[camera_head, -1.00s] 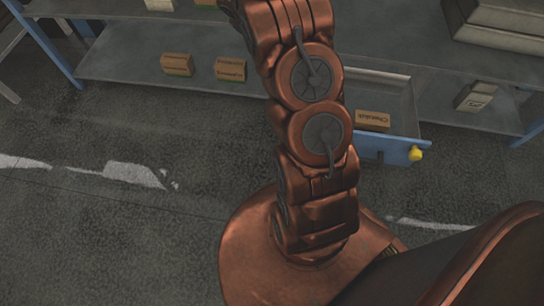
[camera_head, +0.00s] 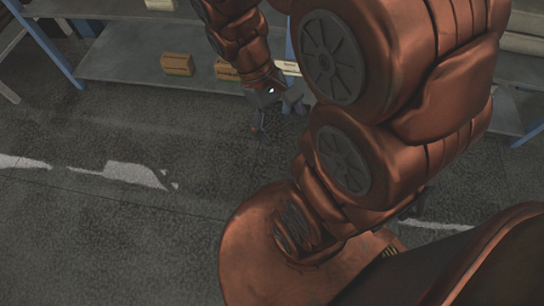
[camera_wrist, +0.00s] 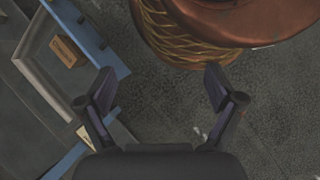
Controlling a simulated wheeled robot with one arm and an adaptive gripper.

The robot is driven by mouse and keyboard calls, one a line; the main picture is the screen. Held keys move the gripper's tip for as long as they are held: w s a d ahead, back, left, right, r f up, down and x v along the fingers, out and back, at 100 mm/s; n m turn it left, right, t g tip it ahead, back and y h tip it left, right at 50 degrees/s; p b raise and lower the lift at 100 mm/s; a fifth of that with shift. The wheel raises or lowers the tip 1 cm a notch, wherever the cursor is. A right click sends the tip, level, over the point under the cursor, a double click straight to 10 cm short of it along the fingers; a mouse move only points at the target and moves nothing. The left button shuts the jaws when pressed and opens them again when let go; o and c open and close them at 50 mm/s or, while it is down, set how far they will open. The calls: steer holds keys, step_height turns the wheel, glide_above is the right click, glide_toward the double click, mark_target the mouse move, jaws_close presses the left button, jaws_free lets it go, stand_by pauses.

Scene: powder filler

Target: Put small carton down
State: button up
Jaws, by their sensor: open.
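My gripper (camera_wrist: 159,88) is open, with bare floor between its fingers in the wrist view. In the head view it hangs (camera_head: 275,108) in front of the low shelf. Small brown cartons stand on the low shelf (camera_head: 120,65): one at the left (camera_head: 177,64) and another (camera_head: 224,70) partly behind my arm. A pale-topped carton (camera_head: 288,67) shows just above my gripper.
A pale-topped thing (camera_wrist: 86,136) lies close to the left finger in the wrist view. A blue shelf post (camera_head: 56,50) stands at the left. The dark floor (camera_head: 90,220) at the left is clear. My arm covers much of the right side.

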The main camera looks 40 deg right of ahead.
steer(key=s+a+r+t+y, duration=0.1)
steer(key=s+a, duration=0.5)
steer(key=a, duration=0.1)
steer(key=shift+a+r+y, duration=0.2)
steer(key=shift+a+y, duration=0.15)
steer(key=shift+y, duration=0.05)
steer(key=shift+r, duration=0.1)
